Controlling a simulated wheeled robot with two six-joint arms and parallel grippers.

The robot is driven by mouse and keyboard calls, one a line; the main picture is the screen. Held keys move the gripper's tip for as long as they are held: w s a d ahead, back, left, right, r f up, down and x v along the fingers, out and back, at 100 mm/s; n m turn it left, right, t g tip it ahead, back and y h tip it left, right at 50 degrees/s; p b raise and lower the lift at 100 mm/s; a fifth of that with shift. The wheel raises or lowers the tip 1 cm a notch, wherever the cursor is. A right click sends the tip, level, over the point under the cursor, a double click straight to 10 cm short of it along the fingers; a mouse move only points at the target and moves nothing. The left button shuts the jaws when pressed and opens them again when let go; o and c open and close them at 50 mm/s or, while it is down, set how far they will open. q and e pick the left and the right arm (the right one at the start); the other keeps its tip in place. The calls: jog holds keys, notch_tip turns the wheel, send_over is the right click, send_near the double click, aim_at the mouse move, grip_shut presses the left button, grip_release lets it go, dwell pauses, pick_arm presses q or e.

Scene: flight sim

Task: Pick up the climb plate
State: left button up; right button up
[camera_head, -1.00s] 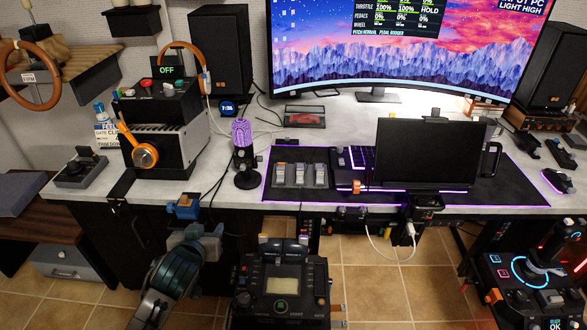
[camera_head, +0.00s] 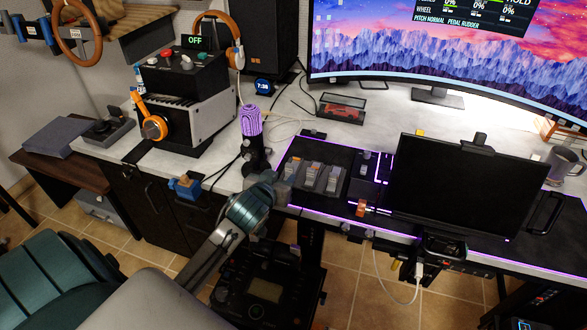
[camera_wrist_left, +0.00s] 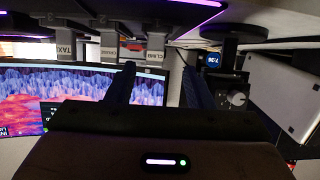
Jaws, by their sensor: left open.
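Several small grey plates stand in a row near the front edge of the desk mat. That view looks upside down, so the climb plate (camera_head: 293,169) is the leftmost one in the head view. My left gripper (camera_head: 277,183) is close in front of it, at the desk edge. In the left wrist view its fingers (camera_wrist_left: 158,72) are open, with the climb plate showing between them, not gripped. My right gripper is out of view.
A black screen (camera_head: 440,185) stands to the right on the mat. A black control panel (camera_head: 265,290) sits below the desk edge.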

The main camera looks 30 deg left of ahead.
aim_at(289, 170)
pick_arm(q)
jog(key=shift+x, duration=0.75)
jog(key=x, duration=0.4)
jog(key=shift+w+d, duration=0.25)
jog(key=shift+w, duration=0.1)
grip_shut()
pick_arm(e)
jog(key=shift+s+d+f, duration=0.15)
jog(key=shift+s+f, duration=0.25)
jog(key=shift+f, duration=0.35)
